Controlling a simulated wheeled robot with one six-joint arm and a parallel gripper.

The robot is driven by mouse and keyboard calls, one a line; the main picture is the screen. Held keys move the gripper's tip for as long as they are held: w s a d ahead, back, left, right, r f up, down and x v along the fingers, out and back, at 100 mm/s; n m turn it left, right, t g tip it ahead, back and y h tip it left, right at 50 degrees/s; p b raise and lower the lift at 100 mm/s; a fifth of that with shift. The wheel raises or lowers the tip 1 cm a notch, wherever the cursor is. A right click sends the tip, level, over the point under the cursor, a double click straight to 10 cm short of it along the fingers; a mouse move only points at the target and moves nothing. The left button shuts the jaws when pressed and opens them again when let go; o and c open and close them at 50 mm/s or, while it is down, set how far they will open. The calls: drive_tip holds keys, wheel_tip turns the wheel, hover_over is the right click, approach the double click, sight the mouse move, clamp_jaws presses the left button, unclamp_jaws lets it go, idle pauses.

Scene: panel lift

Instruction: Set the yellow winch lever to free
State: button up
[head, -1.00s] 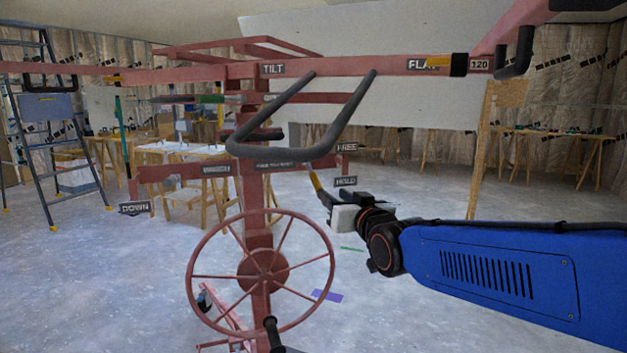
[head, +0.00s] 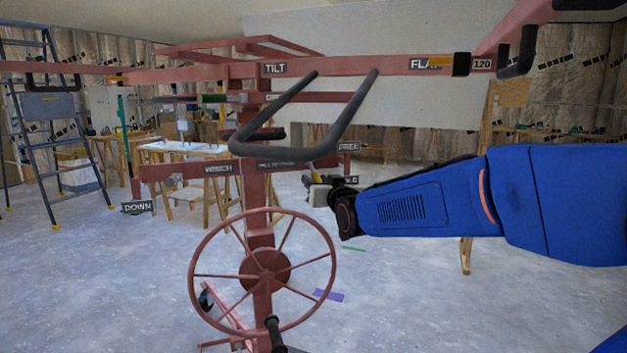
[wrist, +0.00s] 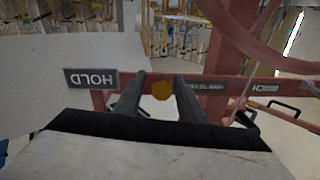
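The yellow winch lever shows in the wrist view as a round yellow end (wrist: 162,91), seen between the two dark fingers of my gripper (wrist: 161,95). The fingers stand apart, with a small gap on each side of the yellow end. How deep it sits between them I cannot tell. In the head view my gripper (head: 318,190) is at the right end of the winch crossbar, and the lever is mostly hidden there. The FREE plate (head: 347,147) is above my gripper. The HOLD plate (wrist: 91,78) appears upside down in the wrist view; my wrist partly covers it in the head view.
The red lift column (head: 262,190) carries a spoked handwheel (head: 262,273) below and a dark U-shaped handle (head: 300,150) above. The WINCH plate (head: 217,169) is on the crossbar, left of the column. The floor right of the column is mostly clear.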

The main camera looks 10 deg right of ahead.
drive_tip(key=shift+w+a, duration=0.15)
drive_tip(key=shift+w, duration=1.15)
clamp_jaws()
